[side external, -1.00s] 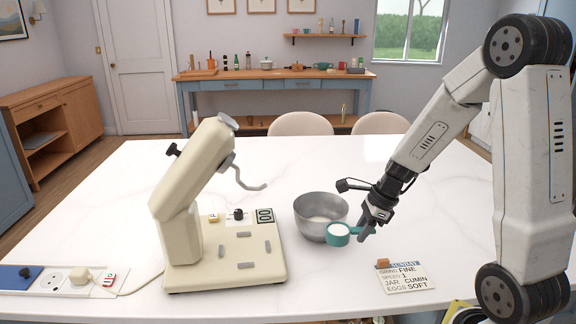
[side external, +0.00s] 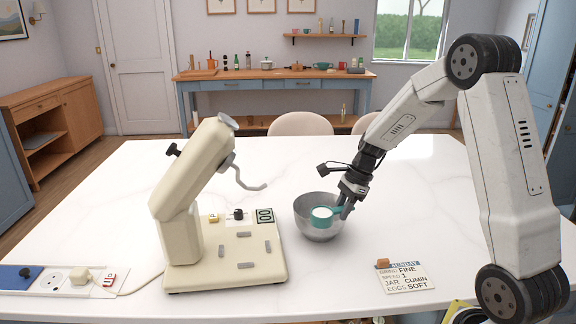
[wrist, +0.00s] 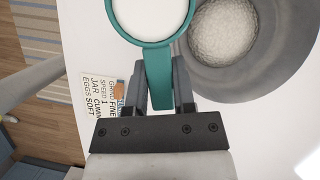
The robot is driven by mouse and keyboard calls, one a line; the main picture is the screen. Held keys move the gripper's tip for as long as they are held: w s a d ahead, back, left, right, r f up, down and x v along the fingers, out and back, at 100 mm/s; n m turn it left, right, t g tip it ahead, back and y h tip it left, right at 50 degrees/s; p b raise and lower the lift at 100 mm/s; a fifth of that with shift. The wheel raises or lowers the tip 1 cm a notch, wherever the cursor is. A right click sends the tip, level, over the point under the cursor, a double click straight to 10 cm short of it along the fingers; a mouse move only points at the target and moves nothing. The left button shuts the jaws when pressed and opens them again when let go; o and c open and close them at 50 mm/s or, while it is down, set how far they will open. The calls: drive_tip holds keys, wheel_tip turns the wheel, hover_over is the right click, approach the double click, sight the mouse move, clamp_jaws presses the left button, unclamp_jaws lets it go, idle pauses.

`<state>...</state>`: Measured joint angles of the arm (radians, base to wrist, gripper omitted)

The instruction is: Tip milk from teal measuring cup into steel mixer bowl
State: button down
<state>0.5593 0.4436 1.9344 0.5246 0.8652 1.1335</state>
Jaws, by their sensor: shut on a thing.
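My gripper (side external: 345,208) is shut on the handle of the teal measuring cup (side external: 313,222). The cup is level and full of white milk, which also shows in the wrist view (wrist: 150,20). The steel mixer bowl (side external: 330,234) stands on the table, right of the mixer. In the side view the cup overlaps the bowl's front. In the wrist view the cup is beside the bowl (wrist: 205,80), at its left rim. The bowl holds some white, grainy-looking contents (wrist: 222,30). In the wrist view my fingers (wrist: 160,85) grip both sides of the handle.
The cream stand mixer (side external: 180,215) has its head tilted up and a hook (side external: 247,180) hanging toward the bowl. A note card (side external: 405,278) with a small brown block lies front right. A power strip (side external: 60,280) is at left. The table behind the bowl is clear.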

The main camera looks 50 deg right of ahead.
drive_tip(key=w+d+n+g, duration=0.1)
drive_tip(key=w+d+n, duration=0.15)
drive_tip(key=w, duration=0.25)
drive_tip(key=n+g, duration=0.3)
drive_tip(key=n, duration=0.5)
hover_over(311, 193)
drive_tip(key=s+a, duration=0.1)
drive_tip(key=shift+s+r, duration=0.1)
drive_tip(key=shift+r, duration=0.1)
drive_tip(key=shift+w+d+f+n, duration=0.1)
drive_tip(key=shift+w+d+n, duration=0.15)
drive_tip(key=shift+w+n, duration=0.5)
drive_tip(key=shift+d+f+n+g, duration=0.15)
drive_tip(key=shift+n+g, duration=0.25)
drive_tip(key=shift+n, duration=0.5)
drive_tip(key=shift+w+h, duration=0.1)
drive_tip(key=shift+h, duration=0.2)
drive_tip(key=shift+s+d+f+n+t, duration=0.15)
drive_tip(key=shift+n+t, duration=0.25)
drive_tip(key=shift+t, duration=0.5)
drive_tip(key=shift+s+r+n+t+y, duration=0.15)
drive_tip(key=shift+s+r+t+y, duration=0.25)
drive_tip(key=shift+t, duration=0.5)
drive_tip(key=shift+s+r+n+t+y, duration=0.15)
drive_tip(key=shift+r+t+y, duration=0.25)
drive_tip(key=shift+t, duration=0.5)
